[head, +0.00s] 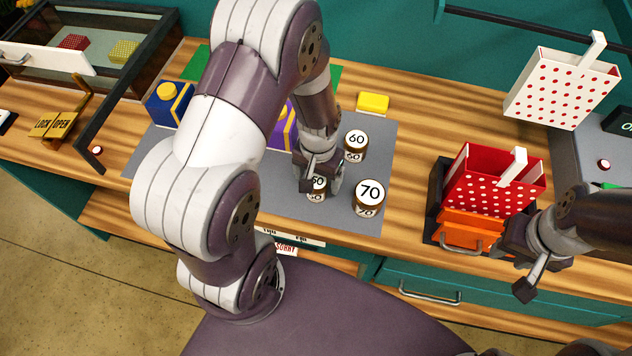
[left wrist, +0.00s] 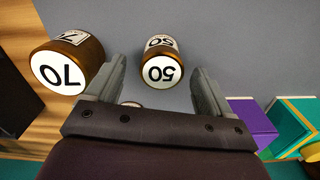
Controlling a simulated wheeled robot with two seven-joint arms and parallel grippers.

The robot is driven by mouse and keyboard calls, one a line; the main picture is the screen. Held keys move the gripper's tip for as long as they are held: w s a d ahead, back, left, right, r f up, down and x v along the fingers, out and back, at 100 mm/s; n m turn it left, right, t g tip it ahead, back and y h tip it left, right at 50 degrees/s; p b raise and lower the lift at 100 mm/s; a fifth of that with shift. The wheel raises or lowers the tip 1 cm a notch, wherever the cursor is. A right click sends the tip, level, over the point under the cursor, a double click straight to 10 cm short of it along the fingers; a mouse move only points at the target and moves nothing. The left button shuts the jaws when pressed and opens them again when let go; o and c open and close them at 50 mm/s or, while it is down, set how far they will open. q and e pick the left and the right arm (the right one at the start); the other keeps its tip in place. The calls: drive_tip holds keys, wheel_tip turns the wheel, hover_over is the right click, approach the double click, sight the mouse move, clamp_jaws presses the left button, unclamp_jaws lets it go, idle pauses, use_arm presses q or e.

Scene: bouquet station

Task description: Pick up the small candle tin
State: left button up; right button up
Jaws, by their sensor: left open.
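The small candle tin, brown with a white lid marked 50 (left wrist: 162,70), stands on the grey mat. It shows partly in the head view (head: 317,188), covered in part by my left gripper (head: 320,183). In the left wrist view my left gripper (left wrist: 158,78) is open, with a finger on each side of the tin; I cannot tell whether either touches it. A larger tin marked 70 (head: 369,192) stands to its right, also in the left wrist view (left wrist: 66,68). A tin marked 60 (head: 356,144) stands behind. My right gripper (head: 528,276) is near the front edge; its jaws are unclear.
A yellow block (head: 373,103), a blue box (head: 168,103) and a purple box (head: 284,128) stand around the grey mat (head: 285,208). A red dotted bag (head: 490,182) is at right, a white dotted bag (head: 562,88) behind it. Bare wood lies right of the mat.

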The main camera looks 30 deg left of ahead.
sight(318, 179)
use_arm(q)
drive_tip(key=f, duration=0.4)
drive_tip(key=shift+w+a+f+p, duration=0.15)
drive_tip(key=shift+w+p, duration=0.1)
drive_tip(key=shift+p, duration=0.15)
drive_tip(key=shift+s+f, duration=0.1)
drive_tip(key=shift+s, duration=0.1)
drive_tip(key=shift+c, duration=0.9)
drive_tip(key=c, duration=1)
